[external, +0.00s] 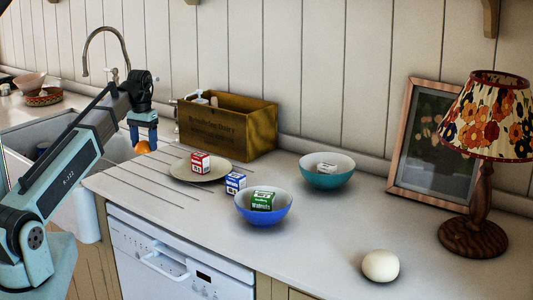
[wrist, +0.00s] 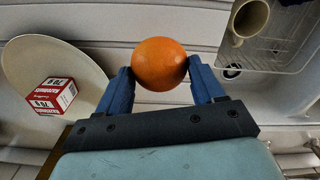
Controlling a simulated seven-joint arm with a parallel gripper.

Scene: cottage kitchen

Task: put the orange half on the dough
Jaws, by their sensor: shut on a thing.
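The orange half (wrist: 160,64) is between the two blue fingers of my gripper (external: 143,133), which is shut on it. In the wrist view only its rounded orange skin shows; the cut face is not visible. In the external view the orange half (external: 142,147) hangs under the fingers, at the counter's left end by the sink. The dough (external: 381,266) is a smooth, pale round ball on the counter at the front right, far from my gripper. The dough is not in the wrist view.
A plate (external: 214,174) with a red box (external: 200,163), a small blue box (external: 235,183), a blue bowl (external: 275,213) with a green box, and a teal bowl (external: 327,179) stand between. A wooden crate (external: 240,125) is behind. A lamp (external: 480,205) and picture frame (external: 400,160) stand right.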

